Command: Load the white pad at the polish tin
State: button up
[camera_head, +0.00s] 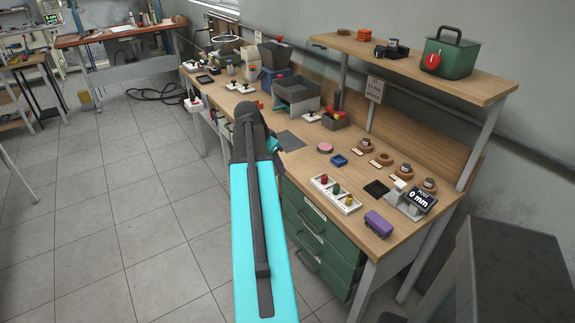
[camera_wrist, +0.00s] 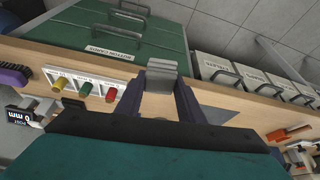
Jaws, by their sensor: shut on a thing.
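My gripper (camera_wrist: 160,88) is in the wrist view, with its two dark fingers closed on a small pale grey block (camera_wrist: 161,69). I cannot tell whether this block is part of the white pad.
A white tray (camera_head: 335,193) with red, green and yellow pegs lies near the bench front. A shelf (camera_head: 420,72) overhangs the back.

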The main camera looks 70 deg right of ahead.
jog(key=w+a+r+n+t, duration=0.2)
jog(key=w+a+n, duration=0.4)
jog(key=w+a, duration=0.75)
jog(key=w+a+r+n+t, duration=0.25)
jog(key=w+a+n, duration=0.35)
jog(key=w+a, duration=0.7)
jog(key=w+a+r+n+y, duration=0.1)
jog(key=w+a+n, duration=0.2)
jog(key=a, duration=0.8)
jog(key=w+a+r+n+t+y, duration=0.1)
jog(key=w+a+r+n, duration=0.1)
jog(key=a, duration=0.9)
jog(key=w+a+r+n+y, duration=0.2)
jog(key=w+a+n, duration=0.2)
jog(key=a, duration=0.7)
jog(key=shift+w+a+r+n+t, duration=0.15)
jog(key=shift+w+a+n+t, duration=0.2)
jog(key=shift+n, duration=0.75)
jog(key=shift+s, duration=0.1)
